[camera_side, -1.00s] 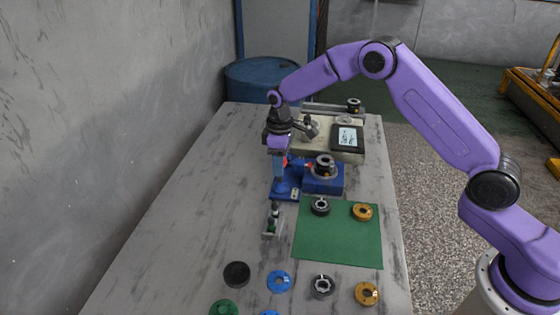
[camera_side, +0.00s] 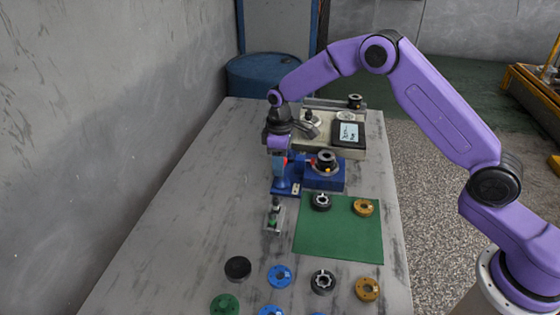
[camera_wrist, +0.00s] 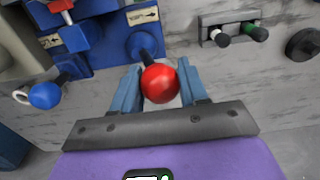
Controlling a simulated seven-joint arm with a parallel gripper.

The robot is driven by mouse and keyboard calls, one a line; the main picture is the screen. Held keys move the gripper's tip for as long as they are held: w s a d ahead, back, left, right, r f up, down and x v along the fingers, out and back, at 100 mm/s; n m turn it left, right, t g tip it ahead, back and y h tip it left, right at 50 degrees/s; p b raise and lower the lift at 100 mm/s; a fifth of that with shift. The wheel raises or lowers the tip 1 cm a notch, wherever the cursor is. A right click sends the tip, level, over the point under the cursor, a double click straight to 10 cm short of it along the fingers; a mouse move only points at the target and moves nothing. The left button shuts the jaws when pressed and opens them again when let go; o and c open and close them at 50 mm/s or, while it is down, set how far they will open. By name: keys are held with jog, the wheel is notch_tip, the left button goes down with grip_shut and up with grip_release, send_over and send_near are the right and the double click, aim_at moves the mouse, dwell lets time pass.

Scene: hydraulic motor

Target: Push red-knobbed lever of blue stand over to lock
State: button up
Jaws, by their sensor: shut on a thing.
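My gripper (camera_side: 279,184) is low at the left side of the stand. In the wrist view my gripper (camera_wrist: 158,88) has its two blue fingers on either side of the red knob, shut on it. The fingers mostly hide the knob in the side view.
A green mat (camera_side: 340,228) lies in front of the stand. Several round parts lie near the front, including a black disc (camera_side: 238,268). A small grey holder (camera_side: 275,215) stands in front of my gripper. A beige fixture (camera_side: 318,126) is behind. The table's left side is clear.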

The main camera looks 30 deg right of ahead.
jog(key=shift+s+a, duration=0.15)
jog(key=shift+a, duration=0.05)
jog(key=shift+s+a+f, duration=0.3)
jog(key=shift+s+a, duration=0.1)
jog(key=shift+s, duration=0.05)
jog(key=shift+o, duration=0.3)
jog(key=shift+s+a+f, duration=0.1)
jog(key=shift+s+a, duration=0.05)
jog(key=shift+o, duration=0.3)
jog(key=shift+s+a+f, duration=0.35)
jog(key=shift+s+f, duration=0.05)
jog(key=shift+s, duration=0.05)
jog(key=shift+a, duration=0.15)
jog(key=o, duration=0.6)
jog(key=shift+c, duration=0.2)
jog(key=shift+r, duration=0.1)
